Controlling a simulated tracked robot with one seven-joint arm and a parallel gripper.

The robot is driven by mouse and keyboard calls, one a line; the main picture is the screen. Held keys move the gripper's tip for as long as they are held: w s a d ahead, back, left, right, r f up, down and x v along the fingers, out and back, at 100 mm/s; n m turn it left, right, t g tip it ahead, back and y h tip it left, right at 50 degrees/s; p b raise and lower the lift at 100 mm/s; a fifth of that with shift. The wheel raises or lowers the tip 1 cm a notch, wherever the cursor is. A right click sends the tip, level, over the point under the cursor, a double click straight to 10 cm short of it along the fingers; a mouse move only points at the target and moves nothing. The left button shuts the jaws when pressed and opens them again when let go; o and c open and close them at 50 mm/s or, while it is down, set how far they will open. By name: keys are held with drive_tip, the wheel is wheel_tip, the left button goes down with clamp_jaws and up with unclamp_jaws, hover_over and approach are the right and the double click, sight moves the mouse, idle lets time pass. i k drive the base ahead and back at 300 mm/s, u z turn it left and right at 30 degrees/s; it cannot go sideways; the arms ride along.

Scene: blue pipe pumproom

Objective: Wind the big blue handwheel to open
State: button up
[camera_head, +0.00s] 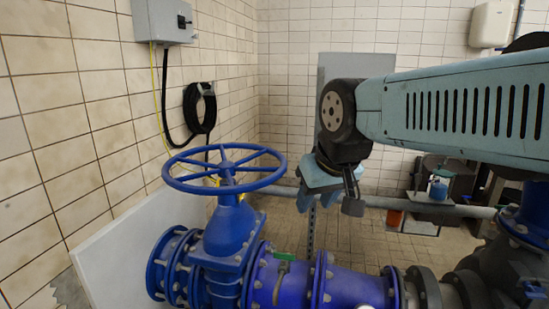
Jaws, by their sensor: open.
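The big blue handwheel (227,167) lies nearly level on top of a blue valve body (229,235), left of centre. Its spokes and whole rim are in clear view. My gripper (335,197) hangs pointing downward to the right of the wheel. It is open and appears empty, and in the picture it stands apart from the rim. Its fingers are small and partly hidden by its own body, so their exact spread is hard to see.
A blue flanged pipe (340,286) runs right from the valve, with a small green-handled tap (284,257). A tiled wall with a grey box (166,21) and coiled black hose (200,108) stands at left. A grey rail (400,203) passes behind my gripper.

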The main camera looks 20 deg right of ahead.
sight(228, 169)
drive_tip(key=i, duration=0.9)
